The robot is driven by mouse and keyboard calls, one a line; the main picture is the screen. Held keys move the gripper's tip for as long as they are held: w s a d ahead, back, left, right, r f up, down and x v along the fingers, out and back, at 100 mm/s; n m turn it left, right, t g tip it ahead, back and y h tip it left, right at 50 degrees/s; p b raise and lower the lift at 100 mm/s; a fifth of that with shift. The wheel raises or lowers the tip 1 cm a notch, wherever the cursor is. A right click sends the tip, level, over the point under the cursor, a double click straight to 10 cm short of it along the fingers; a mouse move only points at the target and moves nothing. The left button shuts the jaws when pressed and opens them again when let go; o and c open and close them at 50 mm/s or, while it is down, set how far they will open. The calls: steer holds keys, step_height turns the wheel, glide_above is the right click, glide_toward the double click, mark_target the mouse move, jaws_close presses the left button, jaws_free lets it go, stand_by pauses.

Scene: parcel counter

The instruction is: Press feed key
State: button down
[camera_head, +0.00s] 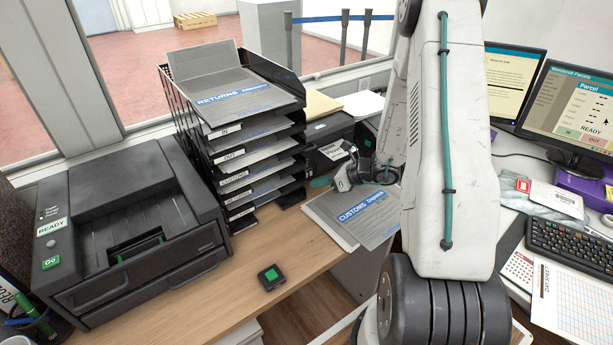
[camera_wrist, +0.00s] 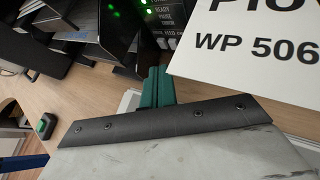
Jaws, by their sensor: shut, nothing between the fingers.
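A black label printer (camera_head: 318,132) stands behind the tray stack in the head view, with a white printed label (camera_head: 335,149) at its front. A lower row there is partly cut by the label (camera_wrist: 245,45), and I cannot clearly make out the feed key. My gripper (camera_head: 321,182) is shut and empty, just in front of the printer. Its teal fingers (camera_wrist: 154,86) point toward the panel below the lights; contact cannot be told.
A tray stack (camera_head: 238,132) stands left of my gripper, and a CUSTOMS folder (camera_head: 362,218) lies below it. A small black box with a green button (camera_head: 270,277) sits on the wooden counter. A larger printer with a Go button (camera_head: 50,262) is at left.

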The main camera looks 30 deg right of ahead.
steer(key=shift+s+d, duration=0.1)
steer(key=shift+s, duration=2.25)
steer(key=s+a+n+g+y, duration=0.1)
steer(key=n, duration=0.1)
steer(key=s+a+r+n+g+y, duration=0.1)
steer(key=s+a+n, duration=0.1)
steer(key=shift+s+a+r, duration=0.15)
steer(key=shift+s+a, duration=0.05)
steer(key=shift+a, duration=0.1)
steer(key=s+a+r+n+g+h, duration=0.3)
steer(key=s+a+r+n+h, duration=0.2)
steer(key=s+r+n, duration=0.5)
steer(key=s+a+r+n+g+h, duration=0.3)
steer(key=s+a+r+n, duration=0.6)
steer(key=r+n, duration=0.7)
step_height(320, 180, up, 3)
steer(key=shift+s+f+n+h, duration=0.2)
steer(key=shift+s+n+h, duration=0.2)
steer(key=shift+s+h, duration=0.5)
